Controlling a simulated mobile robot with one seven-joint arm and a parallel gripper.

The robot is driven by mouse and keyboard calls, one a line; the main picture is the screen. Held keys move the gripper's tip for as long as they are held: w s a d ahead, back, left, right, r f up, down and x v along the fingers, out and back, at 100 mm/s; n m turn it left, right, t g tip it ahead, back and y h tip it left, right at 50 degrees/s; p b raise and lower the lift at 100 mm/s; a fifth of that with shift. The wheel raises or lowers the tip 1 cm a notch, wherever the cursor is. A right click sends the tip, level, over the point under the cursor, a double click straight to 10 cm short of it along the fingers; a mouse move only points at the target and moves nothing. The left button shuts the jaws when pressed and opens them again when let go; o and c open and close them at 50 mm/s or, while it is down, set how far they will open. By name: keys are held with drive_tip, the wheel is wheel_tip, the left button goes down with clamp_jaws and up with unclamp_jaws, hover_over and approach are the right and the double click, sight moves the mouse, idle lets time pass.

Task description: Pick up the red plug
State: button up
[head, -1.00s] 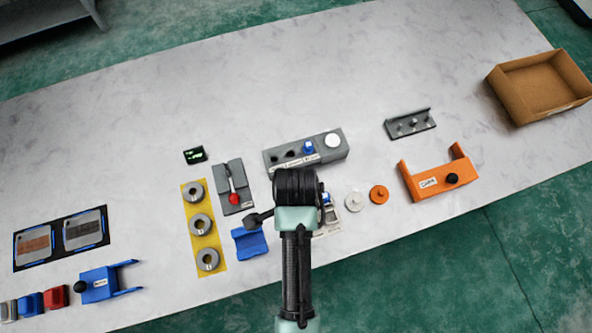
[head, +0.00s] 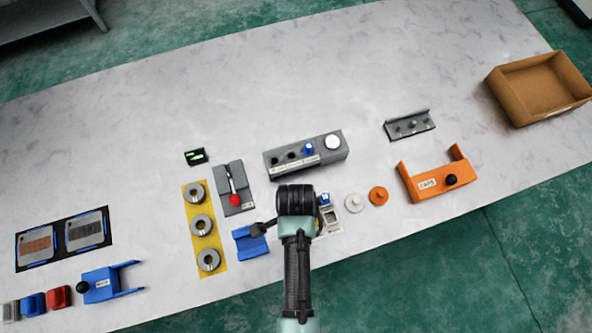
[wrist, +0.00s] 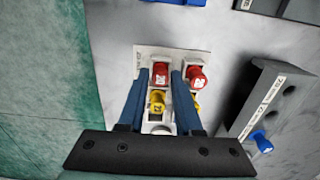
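In the wrist view, my gripper (wrist: 160,80) has its two blue fingers apart. A red plug (wrist: 161,72) with a white label shows between the fingertips; I cannot tell whether either finger touches it. A second red plug (wrist: 197,77) shows just outside the right finger. Yellow plugs show behind them: one between the fingers (wrist: 157,102), another partly hidden by the right finger (wrist: 196,101). The plugs are over a pale tray (wrist: 143,60). In the head view, my wrist hides the fingers and most of the tray (head: 330,222).
A grey block (head: 330,152) with a blue plug (head: 309,148) lies beyond my arm. A blue holder (head: 249,243) is left of it. White (head: 354,203) and orange (head: 378,196) discs and an orange caps holder (head: 438,181) lie to the right.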

clamp_jaws()
